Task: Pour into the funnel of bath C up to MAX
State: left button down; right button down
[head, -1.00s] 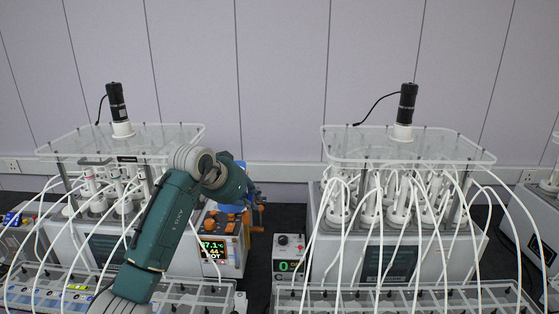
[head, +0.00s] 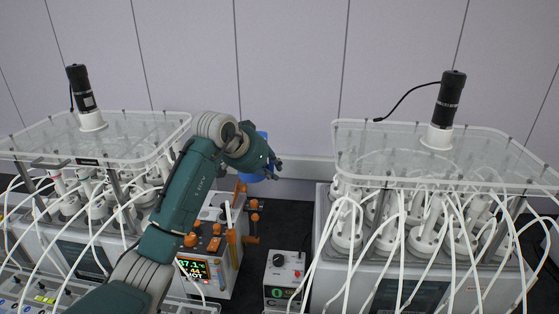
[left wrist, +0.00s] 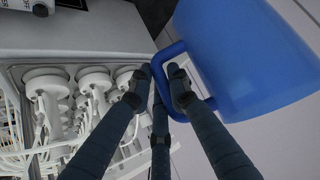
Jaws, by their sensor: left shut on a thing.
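My left gripper (head: 272,167) is shut on the handle of a blue jug (left wrist: 245,55). In the head view the jug (head: 262,139) shows only in part behind the gripper, above the gap between the two baths. The wrist view shows the fingers (left wrist: 165,90) around the handle; the jug's contents are not visible. The control box marked C (head: 284,278) stands on the bench below, beside the right bath (head: 325,215). I cannot make out a funnel or a MAX mark. My right gripper is not in view.
A unit with orange knobs (head: 215,245) and a lit display reading HOT stands below my left arm. The left bath (head: 95,160) and right bath have clear covers, black motors and many white tubes. A narrow dark bench strip (head: 285,228) lies between them.

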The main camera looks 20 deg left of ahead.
aim_at(247, 178)
pick_arm(q)
jog(key=shift+w, duration=0.6)
jog(key=shift+s+a+f+n+t+h, duration=0.2)
jog(key=shift+s+a+n+t+h, duration=0.2)
jog(key=shift+s+a+t+h, duration=0.3)
jog(key=shift+w+a+n+t+h, duration=0.35)
jog(key=shift+a+t+h, duration=0.25)
jog(key=shift+h, duration=0.5)
jog(key=shift+d, duration=0.15)
jog(key=shift+s+d+r, duration=0.1)
jog(key=shift+s+r, duration=0.1)
jog(key=shift+r, duration=0.05)
jog(key=shift+s+a+f, duration=0.1)
jog(key=shift+s+a, duration=0.1)
jog(key=shift+s, duration=0.05)
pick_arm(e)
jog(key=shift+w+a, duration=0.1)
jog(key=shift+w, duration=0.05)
